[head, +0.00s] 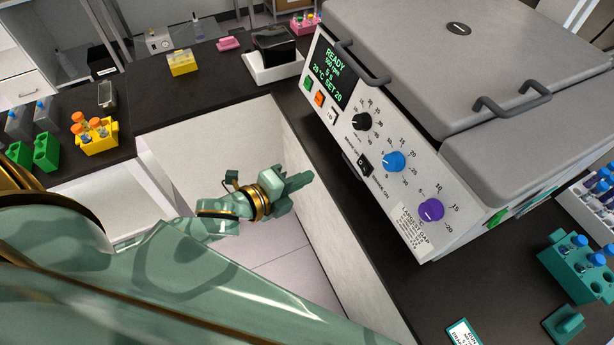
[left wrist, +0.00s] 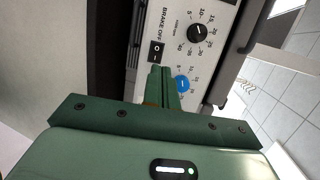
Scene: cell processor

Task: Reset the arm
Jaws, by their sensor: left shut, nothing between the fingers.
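My left gripper (head: 300,181) is in the middle of the head view, above the gap in front of the dark counter edge. Its fingers are together with nothing between them and point right toward the machine's front panel. In the left wrist view the closed fingers (left wrist: 168,88) show in front of the panel, overlapping the blue knob (left wrist: 182,84) in the picture. In the head view the gripper is apart from the panel, left of the blue knob (head: 393,161) and the brake switch (head: 365,164). My right gripper is not in view.
The grey-lidded machine (head: 470,60) stands on the dark counter at right, its display reading READY. A purple knob (head: 431,209) is on its panel. A teal tube rack (head: 578,268) stands at lower right. A yellow rack (head: 95,136) with orange-capped tubes stands at left. Open floor lies below the gripper.

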